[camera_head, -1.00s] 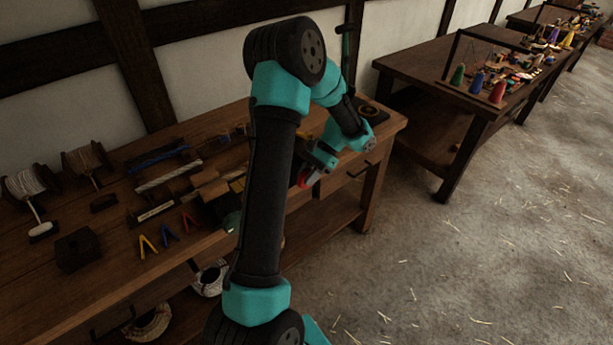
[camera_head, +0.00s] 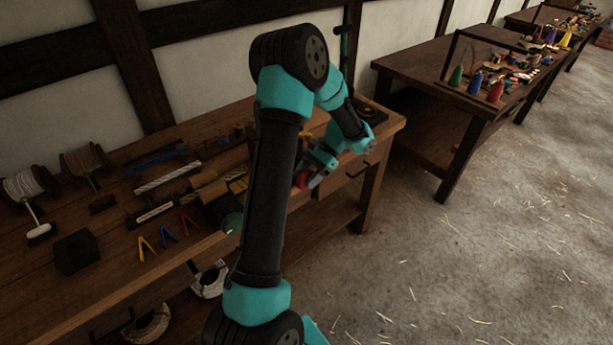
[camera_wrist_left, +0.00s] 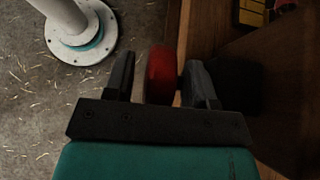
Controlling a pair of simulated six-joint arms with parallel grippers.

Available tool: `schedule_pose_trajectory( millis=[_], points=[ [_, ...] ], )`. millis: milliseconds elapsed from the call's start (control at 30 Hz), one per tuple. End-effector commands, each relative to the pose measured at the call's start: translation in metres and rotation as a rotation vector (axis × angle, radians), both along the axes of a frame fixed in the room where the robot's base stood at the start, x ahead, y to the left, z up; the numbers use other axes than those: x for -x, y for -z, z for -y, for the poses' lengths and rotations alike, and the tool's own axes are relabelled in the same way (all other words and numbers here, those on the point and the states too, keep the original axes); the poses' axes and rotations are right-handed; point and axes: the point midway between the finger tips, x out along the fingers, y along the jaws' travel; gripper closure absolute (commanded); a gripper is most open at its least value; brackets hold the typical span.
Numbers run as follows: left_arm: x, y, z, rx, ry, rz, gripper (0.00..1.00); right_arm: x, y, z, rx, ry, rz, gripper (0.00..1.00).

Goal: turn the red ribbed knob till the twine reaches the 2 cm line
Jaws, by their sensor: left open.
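The red knob (camera_head: 302,180) sits at the front edge of the workbench, partly hidden by my left arm in the head view. In the left wrist view the red knob (camera_wrist_left: 161,75) lies between the two dark fingers of my left gripper (camera_wrist_left: 160,80). The fingers are open, one on each side of it; the left finger stands a little apart, and I cannot tell whether the right one touches. In the head view my left gripper (camera_head: 312,175) is small and dark at the knob. The twine and the 2 cm line cannot be made out. My right gripper is not in view.
A drawer handle (camera_head: 358,171) sits right of the knob. A second table (camera_head: 415,60) stands at the back right.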

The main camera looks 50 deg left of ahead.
Motion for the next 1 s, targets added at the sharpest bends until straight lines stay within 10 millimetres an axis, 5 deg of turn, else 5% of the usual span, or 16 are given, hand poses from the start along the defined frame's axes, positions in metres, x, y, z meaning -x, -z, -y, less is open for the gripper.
schedule_pose_trajectory(
  millis=[367, 1000],
  points=[
    [-0.010, -0.006, -0.001, -0.001, 0.000, 0.001, 0.49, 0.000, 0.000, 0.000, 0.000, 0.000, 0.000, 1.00],
    [-0.101, -0.072, -0.004, -0.001, -0.001, 0.003, 0.49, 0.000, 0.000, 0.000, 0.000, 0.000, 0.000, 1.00]
  ],
)
